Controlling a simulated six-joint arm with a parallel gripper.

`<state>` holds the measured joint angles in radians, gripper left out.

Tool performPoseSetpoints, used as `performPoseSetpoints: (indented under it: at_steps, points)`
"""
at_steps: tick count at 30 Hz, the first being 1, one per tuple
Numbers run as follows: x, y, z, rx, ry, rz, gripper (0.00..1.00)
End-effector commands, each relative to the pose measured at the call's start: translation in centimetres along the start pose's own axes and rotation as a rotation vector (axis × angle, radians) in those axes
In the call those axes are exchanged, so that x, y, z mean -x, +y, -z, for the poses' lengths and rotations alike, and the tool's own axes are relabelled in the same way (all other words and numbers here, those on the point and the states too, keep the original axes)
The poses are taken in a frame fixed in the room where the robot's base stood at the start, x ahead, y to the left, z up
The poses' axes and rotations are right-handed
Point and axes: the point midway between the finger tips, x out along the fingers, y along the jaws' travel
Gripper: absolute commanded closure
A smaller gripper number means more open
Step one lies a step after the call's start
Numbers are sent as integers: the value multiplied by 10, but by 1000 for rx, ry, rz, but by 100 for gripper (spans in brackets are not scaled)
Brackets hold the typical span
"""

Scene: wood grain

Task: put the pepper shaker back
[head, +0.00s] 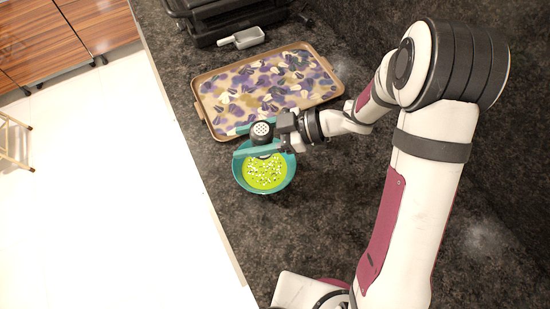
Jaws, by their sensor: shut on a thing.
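My gripper (254,140) is shut on the pepper shaker (263,133), which has a dark top with pale holes. The gripper holds the shaker over the back part of a teal bowl (284,181). The bowl holds a yellow-green content with scattered white and dark specks. The shaker's lower body is hidden by the gripper finger. A tray (203,109) with a brown rim and a purple, blue and cream pattern lies just behind the bowl.
The dark stone counter (225,195) has its edge on the left, above a white floor. A grey scoop (242,39) and a black appliance (225,17) stand behind the tray. The counter in front of the bowl is clear.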

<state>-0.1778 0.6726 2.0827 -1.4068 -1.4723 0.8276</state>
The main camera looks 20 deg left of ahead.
Motion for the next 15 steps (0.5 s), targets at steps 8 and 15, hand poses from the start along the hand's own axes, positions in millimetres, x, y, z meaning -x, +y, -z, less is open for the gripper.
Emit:
performPoseSetpoints:
  at_steps: [8,15]
  points:
    - [23,21,-11,-39,-3,-94,100]
    - [114,77,-53,-173,-9,-412,100]
